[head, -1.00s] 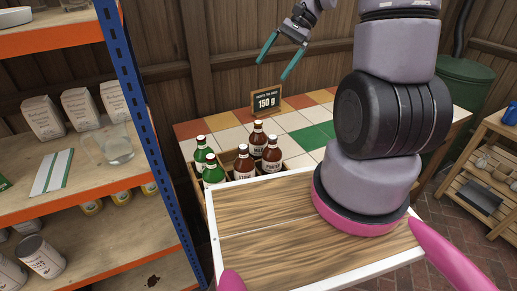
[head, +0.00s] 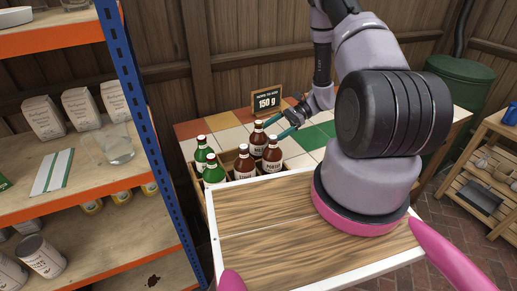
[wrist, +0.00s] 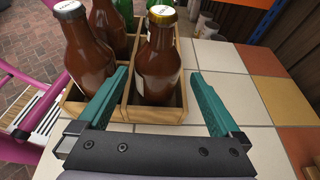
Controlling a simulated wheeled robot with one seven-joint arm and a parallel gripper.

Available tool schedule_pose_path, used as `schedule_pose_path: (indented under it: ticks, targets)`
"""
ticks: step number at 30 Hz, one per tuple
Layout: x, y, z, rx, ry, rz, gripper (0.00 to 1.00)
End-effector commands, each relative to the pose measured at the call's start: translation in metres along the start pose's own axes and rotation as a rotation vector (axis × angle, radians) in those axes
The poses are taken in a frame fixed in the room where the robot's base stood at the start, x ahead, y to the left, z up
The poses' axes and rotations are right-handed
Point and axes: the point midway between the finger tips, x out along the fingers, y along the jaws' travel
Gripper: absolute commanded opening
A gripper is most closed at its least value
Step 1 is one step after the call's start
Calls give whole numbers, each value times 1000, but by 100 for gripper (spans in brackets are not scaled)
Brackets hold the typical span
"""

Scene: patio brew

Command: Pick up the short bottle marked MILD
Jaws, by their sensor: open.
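In the wrist view the same bottle (wrist: 158,62) stands ahead of my gripper (wrist: 160,78), between the lines of the two teal fingers. Its label is mostly turned away there. My gripper (head: 272,130) is open and empty at the crate's right end. One finger lies on each side of the bottle, with gaps showing.
A brown bottle marked PORTER (head: 272,156) stands close beside it. Another brown bottle (head: 243,163) and two green bottles (head: 201,152) fill nearby compartments. A 150 g sign (head: 267,102) stands behind on the tiled counter (head: 318,138). Tiles right of the crate are clear.

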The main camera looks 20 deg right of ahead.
Motion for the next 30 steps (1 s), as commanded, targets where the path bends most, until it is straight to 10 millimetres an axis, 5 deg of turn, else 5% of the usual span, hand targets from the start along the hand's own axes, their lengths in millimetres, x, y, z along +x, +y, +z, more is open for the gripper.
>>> schedule_pose_path:
  ticks: [19,29,30]
  targets:
    - [80,4,-6,0,2,4,100]
    - [87,3,-6,-2,2,1,100]
    - [87,3,-6,-2,2,1,85]
